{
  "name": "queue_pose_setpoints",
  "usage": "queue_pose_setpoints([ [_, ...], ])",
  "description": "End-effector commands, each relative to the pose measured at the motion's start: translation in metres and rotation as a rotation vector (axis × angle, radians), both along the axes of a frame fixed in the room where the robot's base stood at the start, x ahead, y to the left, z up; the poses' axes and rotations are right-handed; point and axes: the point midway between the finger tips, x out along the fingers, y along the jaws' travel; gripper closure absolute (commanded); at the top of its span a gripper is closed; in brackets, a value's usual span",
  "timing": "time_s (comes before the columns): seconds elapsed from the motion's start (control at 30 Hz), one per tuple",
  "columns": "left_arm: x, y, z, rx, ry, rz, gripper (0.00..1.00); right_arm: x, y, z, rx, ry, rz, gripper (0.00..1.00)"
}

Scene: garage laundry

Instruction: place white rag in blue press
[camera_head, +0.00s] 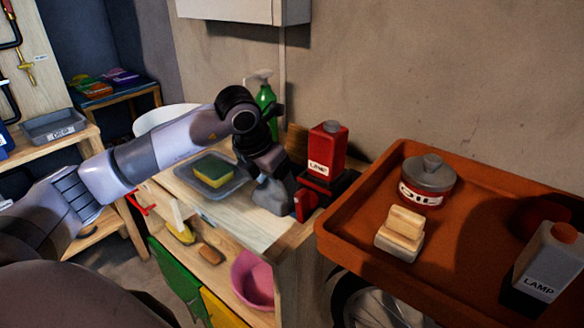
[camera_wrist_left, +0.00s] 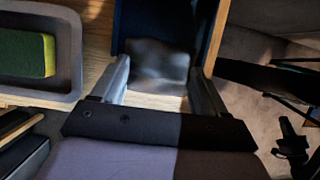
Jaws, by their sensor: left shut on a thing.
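The white rag (camera_head: 272,196), greyish in this light, hangs below my left gripper (camera_head: 268,178) over the bench top. In the left wrist view the rag (camera_wrist_left: 157,62) shows as a blurred grey lump between the two fingers of my left gripper (camera_wrist_left: 158,90), which is shut on it. Dark blue walls (camera_wrist_left: 213,38) stand around the rag's far part there; they look like the blue press. I cannot tell whether the rag touches the press. My right gripper is out of view.
A grey tray (camera_head: 222,188) with a green-yellow sponge (camera_head: 213,170) lies left of the gripper. A red bottle (camera_head: 327,148) and a green spray bottle (camera_head: 265,97) stand behind. An orange-brown tray (camera_head: 355,211) holds a tin, blocks and a grey bottle at right.

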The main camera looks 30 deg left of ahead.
Motion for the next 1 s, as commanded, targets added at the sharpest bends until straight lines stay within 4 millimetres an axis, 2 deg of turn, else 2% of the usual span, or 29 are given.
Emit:
queue_pose_setpoints([
  [0.1,0.017,-0.002,0.001,-0.002,0.0,0.0,0.57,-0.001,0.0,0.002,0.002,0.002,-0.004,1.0],
  [0.37,0.032,-0.003,0.001,-0.001,-0.001,0.0,0.57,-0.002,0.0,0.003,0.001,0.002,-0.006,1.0],
  [0.63,0.062,-0.006,0.001,-0.001,-0.001,0.0,0.57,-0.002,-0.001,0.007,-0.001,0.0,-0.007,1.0],
  [0.77,0.062,-0.005,-0.014,0.001,0.001,-0.001,0.57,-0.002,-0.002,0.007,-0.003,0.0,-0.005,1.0],
  [1.0,0.062,-0.005,-0.015,0.001,-0.001,0.0,0.57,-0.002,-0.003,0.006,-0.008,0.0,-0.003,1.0],
])
